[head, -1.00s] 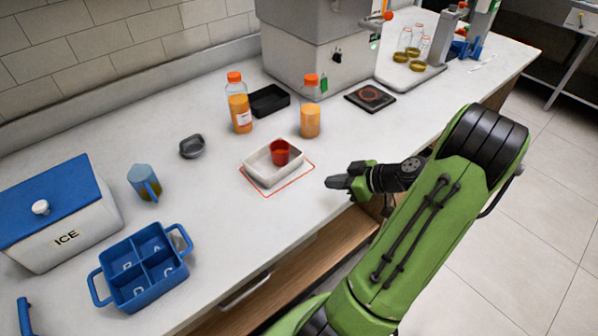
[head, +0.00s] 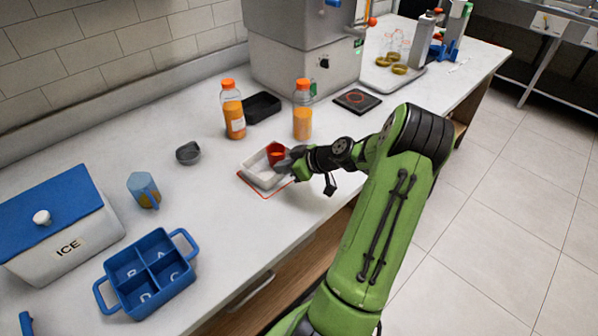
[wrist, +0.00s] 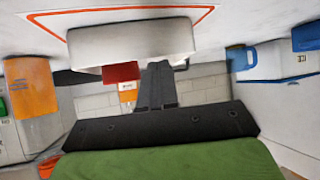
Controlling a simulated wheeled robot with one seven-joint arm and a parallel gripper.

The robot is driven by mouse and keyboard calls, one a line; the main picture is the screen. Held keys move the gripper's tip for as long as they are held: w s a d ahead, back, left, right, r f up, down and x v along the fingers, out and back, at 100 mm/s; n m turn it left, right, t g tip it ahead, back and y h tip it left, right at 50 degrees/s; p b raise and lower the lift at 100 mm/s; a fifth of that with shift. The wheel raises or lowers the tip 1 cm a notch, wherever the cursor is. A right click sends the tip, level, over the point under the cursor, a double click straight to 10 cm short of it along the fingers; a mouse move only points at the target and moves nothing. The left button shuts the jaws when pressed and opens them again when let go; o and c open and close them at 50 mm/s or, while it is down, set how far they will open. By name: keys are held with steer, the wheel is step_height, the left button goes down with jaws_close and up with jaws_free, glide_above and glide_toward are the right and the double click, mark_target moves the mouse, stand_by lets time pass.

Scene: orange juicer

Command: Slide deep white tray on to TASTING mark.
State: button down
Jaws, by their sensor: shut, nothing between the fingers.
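The deep white tray (head: 252,172) stands on the counter over a red-outlined mark (head: 252,187); no lettering is readable. The outline shows along the tray's front and left edges, and beyond it in the wrist view (wrist: 110,10). The tray (wrist: 130,42) holds a red cup (head: 275,150), partly hidden in the wrist view (wrist: 121,72). My gripper (head: 284,164) is shut and empty at the tray's right side. Its fingertips (wrist: 157,70) overlap the tray wall in the wrist view; I cannot tell whether they touch it.
Two orange-capped juice bottles (head: 233,112) (head: 302,118) and a black tray (head: 262,107) stand behind. A dark grey bowl (head: 188,153), blue jug (head: 144,190), blue caddy (head: 150,270) and ice box (head: 60,225) are to the left. The counter in front of the tray is clear.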

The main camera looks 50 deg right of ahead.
steer(key=shift+s+d+f+b, duration=0.15)
steer(key=shift+f+b, duration=0.15)
steer(key=shift+f, duration=0.25)
steer(key=shift+s, duration=0.1)
steer(key=shift+s+d, duration=0.1)
steer(key=shift+s, duration=0.5)
steer(key=shift+r, duration=0.1)
